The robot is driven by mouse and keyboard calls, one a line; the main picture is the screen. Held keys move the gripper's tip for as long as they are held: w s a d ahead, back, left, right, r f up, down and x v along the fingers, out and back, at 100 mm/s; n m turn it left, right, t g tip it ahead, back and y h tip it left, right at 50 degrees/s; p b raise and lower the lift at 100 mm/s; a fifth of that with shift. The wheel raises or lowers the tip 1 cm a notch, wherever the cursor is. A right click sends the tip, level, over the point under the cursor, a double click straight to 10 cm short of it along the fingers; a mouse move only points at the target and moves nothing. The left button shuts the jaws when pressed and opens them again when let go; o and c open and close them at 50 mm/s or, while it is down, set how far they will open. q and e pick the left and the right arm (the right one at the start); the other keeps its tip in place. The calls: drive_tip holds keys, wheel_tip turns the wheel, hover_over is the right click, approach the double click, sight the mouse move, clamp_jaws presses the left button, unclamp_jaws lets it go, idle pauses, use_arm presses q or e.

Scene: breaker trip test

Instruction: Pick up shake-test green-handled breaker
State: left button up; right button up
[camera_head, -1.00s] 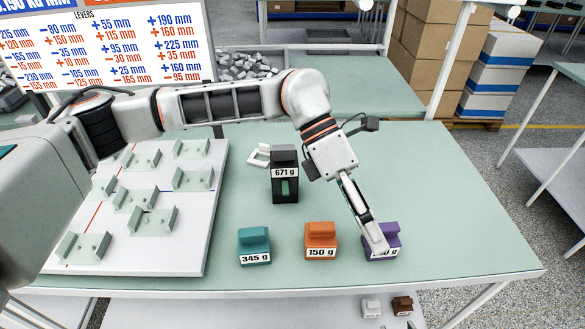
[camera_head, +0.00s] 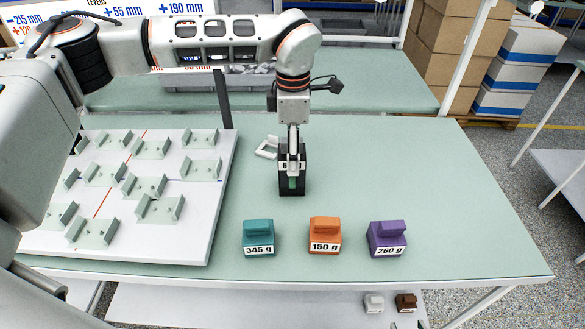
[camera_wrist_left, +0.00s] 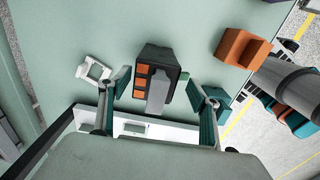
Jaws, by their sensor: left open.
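The black breaker (camera_head: 285,188) with a green handle (camera_head: 292,184) stands upright on the table; its 671 g label is partly covered. My left gripper (camera_head: 292,172), on the arm from the left, points down over it in the head view. The left wrist view shows the gripper (camera_wrist_left: 160,105) open, with teal-padded fingers spread to either side of the breaker (camera_wrist_left: 157,65) and apart from it. A little green shows at the breaker's right edge there. The gripper appears empty; its exact height over the handle is hard to tell. My right gripper is not visible.
A teal 345 g block (camera_head: 258,238), orange 150 g block (camera_head: 324,235) and purple 260 g block (camera_head: 387,239) line the front. A white bracket (camera_head: 266,147) lies behind the breaker. A white board (camera_head: 190,235) with several holders is left. The table's right is clear.

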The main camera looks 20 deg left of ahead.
use_arm(q)
drive_tip(key=f, duration=0.4)
drive_tip(key=f+p, duration=0.1)
drive_tip(key=f, duration=0.1)
drive_tip(key=shift+w+a, duration=0.2)
drive_tip(key=shift+w, duration=0.15)
drive_tip(key=c, duration=1.7)
clamp_jaws()
